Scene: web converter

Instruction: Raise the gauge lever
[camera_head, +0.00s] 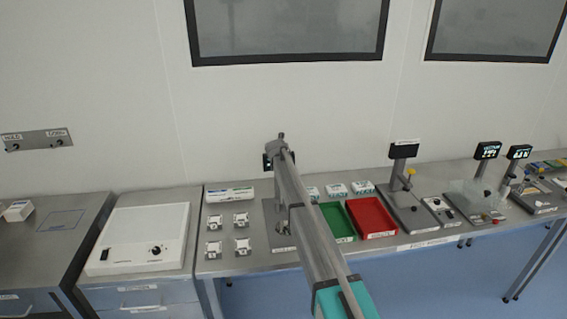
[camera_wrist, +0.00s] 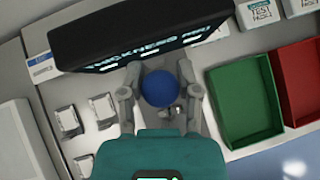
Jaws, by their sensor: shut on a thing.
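The thickness gauge shows its dark display (camera_wrist: 140,36) across the top of the wrist view, with partly readable lit text. Its lever ends in a round blue knob (camera_wrist: 160,90) just below the display. My gripper (camera_wrist: 158,76) has a finger on each side of the knob and is shut on it. The lever's shaft is hidden behind the knob and my gripper. In the head view, my arm covers most of the gauge; a bit of its dark display (camera_head: 267,161) and its grey base plate (camera_head: 272,222) show beside the arm.
A green tray (camera_wrist: 245,103) and a red tray (camera_wrist: 298,85) lie to the right of the gauge. Several small white pieces (camera_wrist: 66,121) sit to its left. A white lightbox-like unit (camera_head: 140,238) stands further left. Other instruments (camera_head: 405,185) stand along the bench at right.

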